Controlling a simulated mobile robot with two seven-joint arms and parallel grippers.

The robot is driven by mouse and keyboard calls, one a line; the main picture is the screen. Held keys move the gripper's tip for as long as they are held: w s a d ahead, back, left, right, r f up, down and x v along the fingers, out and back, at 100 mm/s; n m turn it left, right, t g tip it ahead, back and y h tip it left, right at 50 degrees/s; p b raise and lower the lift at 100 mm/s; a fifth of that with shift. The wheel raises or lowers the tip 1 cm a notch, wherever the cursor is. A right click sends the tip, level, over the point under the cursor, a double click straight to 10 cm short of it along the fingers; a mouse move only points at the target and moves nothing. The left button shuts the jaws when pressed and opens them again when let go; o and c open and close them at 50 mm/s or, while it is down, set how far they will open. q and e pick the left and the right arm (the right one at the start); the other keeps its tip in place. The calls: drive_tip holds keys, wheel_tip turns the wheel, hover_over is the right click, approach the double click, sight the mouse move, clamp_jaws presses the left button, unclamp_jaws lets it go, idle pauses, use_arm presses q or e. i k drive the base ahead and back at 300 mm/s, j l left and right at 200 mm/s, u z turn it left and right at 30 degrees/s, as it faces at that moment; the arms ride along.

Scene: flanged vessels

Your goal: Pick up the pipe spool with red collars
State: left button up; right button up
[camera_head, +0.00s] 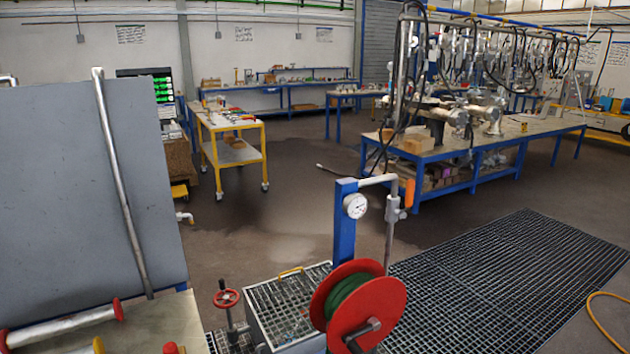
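A pale grey pipe spool with red collars (62,326) lies on a light-coloured bench top (165,322) at the lower left. Its right collar shows whole, and its left collar is cut by the picture's left edge. A second piece with a yellow collar (98,345) lies just in front of it, mostly cut off by the bottom edge. Neither of my grippers is in view.
A grey upright panel (85,190) with a slanted metal pipe (124,190) stands behind the spool. A red knob-like part (171,348) is at the bench's front. A red hose reel (358,305) and red handwheel (226,298) stand right. Open floor (290,200) lies beyond.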

sight(9, 341)
drive_tip(key=j+u, duration=0.1)
drive_tip(key=u, duration=0.7)
drive_tip(key=j+u, duration=0.1)
drive_tip(key=u, duration=0.25)
drive_tip(key=i+u, duration=0.1)
drive_tip(key=u, duration=0.3)
